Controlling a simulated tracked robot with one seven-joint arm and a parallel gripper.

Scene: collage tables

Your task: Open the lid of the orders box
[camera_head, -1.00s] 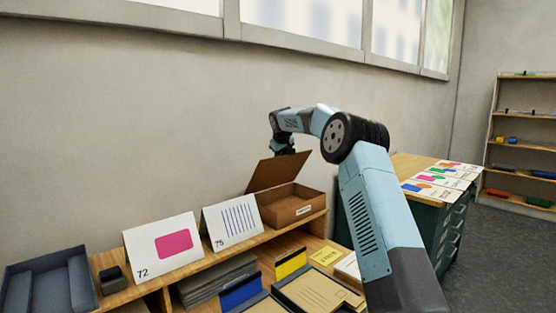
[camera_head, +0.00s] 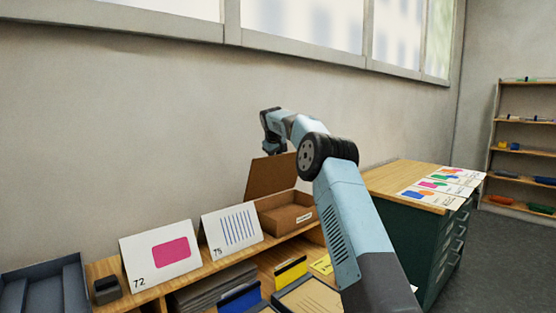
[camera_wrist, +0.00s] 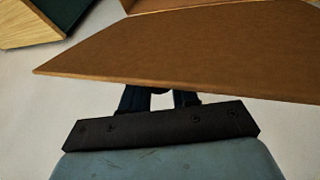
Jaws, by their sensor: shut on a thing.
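The orders box (camera_head: 284,216) is a brown cardboard box with a small white label on its front, standing on the wooden shelf. Its lid (camera_head: 271,176) is raised to about upright at the back, and the box's inside shows. My gripper (camera_head: 274,147) is at the lid's top edge and is shut on it. In the wrist view the lid (camera_wrist: 190,52) spans the picture as a wide brown panel. There my gripper's dark fingers (camera_wrist: 160,100) meet the lid's edge, and the lid hides their tips.
Cards marked 72 (camera_head: 160,255) and 75 (camera_head: 231,232) stand left of the box on the shelf. A dark tray (camera_head: 45,290) is at far left. A green cabinet with a wooden top (camera_head: 400,180) stands to the right. The wall is close behind the box.

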